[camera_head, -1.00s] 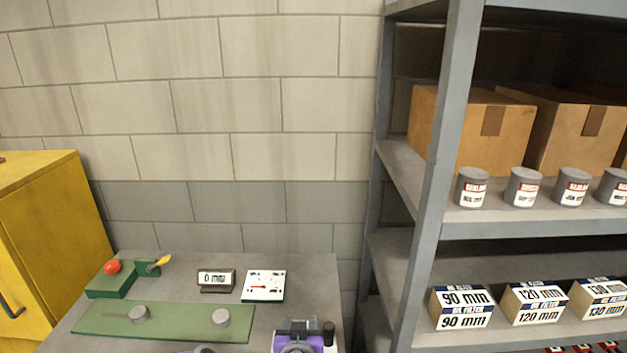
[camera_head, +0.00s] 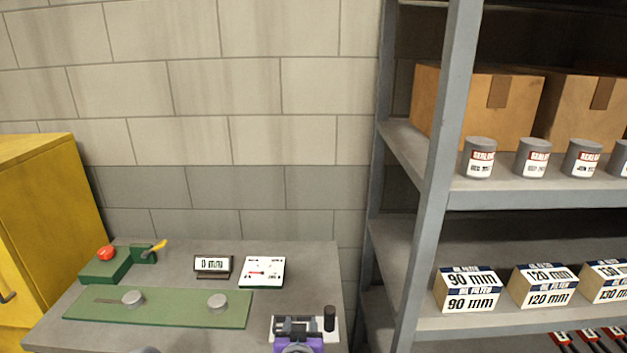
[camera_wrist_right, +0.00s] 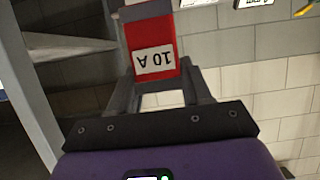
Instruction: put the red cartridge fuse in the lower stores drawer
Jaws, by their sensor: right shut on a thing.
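The red cartridge fuse (camera_wrist_right: 152,45) has a white label reading "10 A", upside down in the right wrist view. It sits between the dark fingers of my right gripper (camera_wrist_right: 160,80), which is shut on it. In the head view, my right gripper (camera_head: 297,325) shows purple and grey at the bottom edge, over the front of the bench; I cannot make out the fuse there. Only a small grey piece at the bottom edge may belong to my left gripper, and its jaws do not show. I see no lower stores drawer that I can identify.
A grey bench (camera_head: 290,305) carries a green plate (camera_head: 170,308), a red-buttoned device (camera_head: 108,262), a small display (camera_head: 213,266) and a white gauge (camera_head: 262,271). A yellow cabinet (camera_head: 50,220) stands left. A grey shelf rack (camera_head: 435,200) with boxes and cans stands right.

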